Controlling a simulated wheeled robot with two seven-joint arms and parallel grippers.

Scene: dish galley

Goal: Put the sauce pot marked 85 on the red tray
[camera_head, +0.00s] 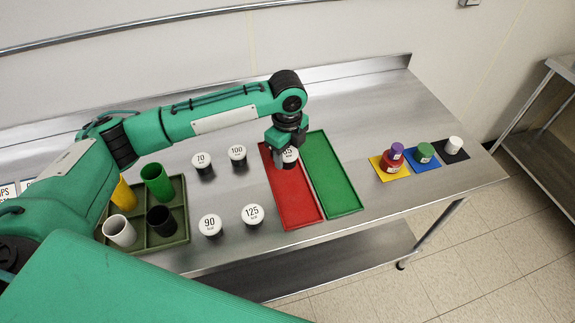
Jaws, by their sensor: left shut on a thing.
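The sauce pot marked 85 (290,157) has a white top and is in my left gripper (287,150), which is shut on it. The gripper and pot are over the far part of the red tray (296,208). I cannot tell whether the pot touches the tray. The gripper hides part of the pot and the tray's far end. My right gripper is not in view.
Pots marked 70 (202,161), 100 (237,153), 90 (210,225) and 125 (252,214) stand left of the red tray. A green tray (335,180) lies beside it. A divided crate (178,238) holds cups. Coloured mats with small items lie at right.

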